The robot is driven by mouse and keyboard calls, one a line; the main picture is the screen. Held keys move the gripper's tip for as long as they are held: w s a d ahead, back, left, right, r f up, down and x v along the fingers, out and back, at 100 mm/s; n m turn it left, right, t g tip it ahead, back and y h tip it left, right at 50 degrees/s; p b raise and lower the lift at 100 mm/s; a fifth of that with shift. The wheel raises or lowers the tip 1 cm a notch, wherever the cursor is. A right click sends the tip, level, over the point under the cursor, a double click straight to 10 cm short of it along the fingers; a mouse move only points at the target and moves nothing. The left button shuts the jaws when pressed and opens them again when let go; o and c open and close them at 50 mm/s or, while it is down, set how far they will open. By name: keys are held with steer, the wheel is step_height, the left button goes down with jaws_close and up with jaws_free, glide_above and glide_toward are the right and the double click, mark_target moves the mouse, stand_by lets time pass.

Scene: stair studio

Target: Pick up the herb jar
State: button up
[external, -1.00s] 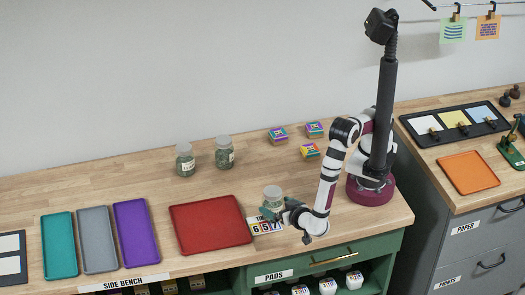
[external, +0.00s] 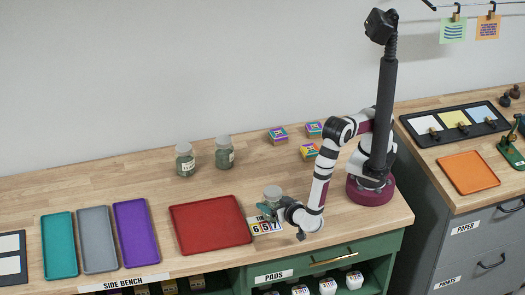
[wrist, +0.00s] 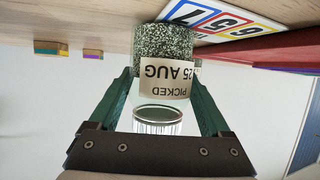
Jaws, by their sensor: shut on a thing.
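A herb jar (external: 272,193) with a grey lid and green flecked contents stands in front of my arm, beside the number card. In the wrist view the herb jar (wrist: 163,45) appears upside down, with a cream label reading "PICKED 25 AUG". My gripper (external: 271,207) is shut on it, and in the wrist view the green fingers of my gripper (wrist: 160,82) lie on both sides of the glass. I cannot tell whether its base touches the bench. Two similar jars, a left one (external: 185,160) and a right one (external: 224,153), stand further back.
A number card (external: 263,228) lies beside the jar. A red tray (external: 210,224) is to its left, with purple (external: 136,233), grey (external: 96,240) and teal (external: 59,246) trays beyond. Colourful blocks (external: 278,135) sit at the back. The bench between the jars is clear.

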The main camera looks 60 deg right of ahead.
mark_target(274, 190)
steer(key=shift+r, duration=0.1)
steer(key=shift+r, duration=0.3)
steer(key=r, duration=0.2)
steer(key=d+r, duration=0.1)
steer(key=r, duration=0.1)
steer(key=shift+w, duration=0.2)
steer(key=w+d+r, duration=0.4)
steer(key=d+r, duration=0.2)
steer(key=d, duration=0.4)
steer(key=w+d+m+g+h, duration=0.2)
steer(key=w+d, duration=0.3)
steer(key=d, duration=0.6)
steer(key=w+d+m+g+h, duration=0.1)
steer(key=w+d+m+h, duration=0.1)
steer(key=w+d, duration=0.65)
steer(key=shift+m, duration=0.3)
steer(key=a+f, duration=0.2)
steer(key=f, duration=0.1)
steer(key=w+a+f, duration=0.1)
steer(key=a+f, duration=0.2)
steer(key=w+a+f, duration=0.1)
steer(key=a+f, duration=0.2)
steer(key=f, duration=0.1)
steer(key=shift+f, duration=0.45)
